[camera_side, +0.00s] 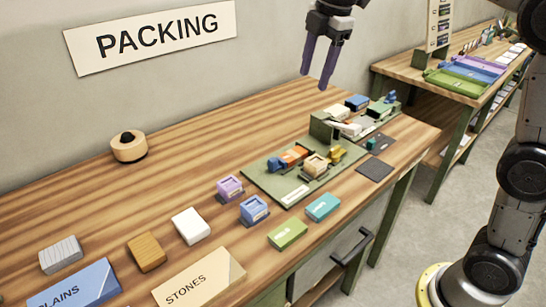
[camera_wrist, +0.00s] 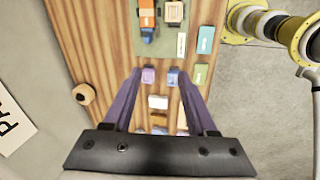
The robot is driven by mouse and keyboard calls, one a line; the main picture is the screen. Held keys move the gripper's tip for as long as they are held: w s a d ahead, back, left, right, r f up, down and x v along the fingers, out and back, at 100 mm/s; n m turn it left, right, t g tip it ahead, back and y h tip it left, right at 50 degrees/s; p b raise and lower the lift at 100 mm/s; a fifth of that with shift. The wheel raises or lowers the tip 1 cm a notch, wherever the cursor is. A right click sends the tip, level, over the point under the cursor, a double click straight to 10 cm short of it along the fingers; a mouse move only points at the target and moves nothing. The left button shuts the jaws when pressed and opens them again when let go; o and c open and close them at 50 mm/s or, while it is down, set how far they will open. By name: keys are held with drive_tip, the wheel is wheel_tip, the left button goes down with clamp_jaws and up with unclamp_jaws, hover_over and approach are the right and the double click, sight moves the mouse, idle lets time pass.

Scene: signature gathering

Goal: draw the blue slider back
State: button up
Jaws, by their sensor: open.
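Several blue parts show, and I cannot tell for certain which is the blue slider. A blue and orange piece (camera_side: 288,159) lies on the green board (camera_side: 262,176), and it also shows at the top of the wrist view (camera_wrist: 147,18). A small blue piece (camera_side: 390,97) stands at the far end of the bench, near a blue-topped block (camera_side: 357,102). A blue block (camera_side: 253,210) sits in front of the green board. My gripper (camera_side: 316,78) is open and empty, high above the bench with fingers pointing down. Its two purple fingers (camera_wrist: 159,72) stand apart in the wrist view.
The wooden bench (camera_side: 90,185) holds a purple block (camera_side: 229,188), a white block (camera_side: 190,226), teal (camera_side: 323,207) and green (camera_side: 287,233) labelled blocks, and a round wooden holder (camera_side: 129,147). The bench's back left is clear.

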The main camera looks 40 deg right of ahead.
drive_tip(key=w+f+n+g, duration=0.1)
drive_tip(key=w+f, duration=0.6)
drive_tip(key=w, duration=0.2)
drive_tip(key=g, duration=0.2)
hover_over(273, 159)
wheel_tip(273, 159, down, 7)
wheel_tip(273, 159, down, 14)
drive_tip(key=shift+r, duration=0.2)
clamp_jaws()
idle(0.7)
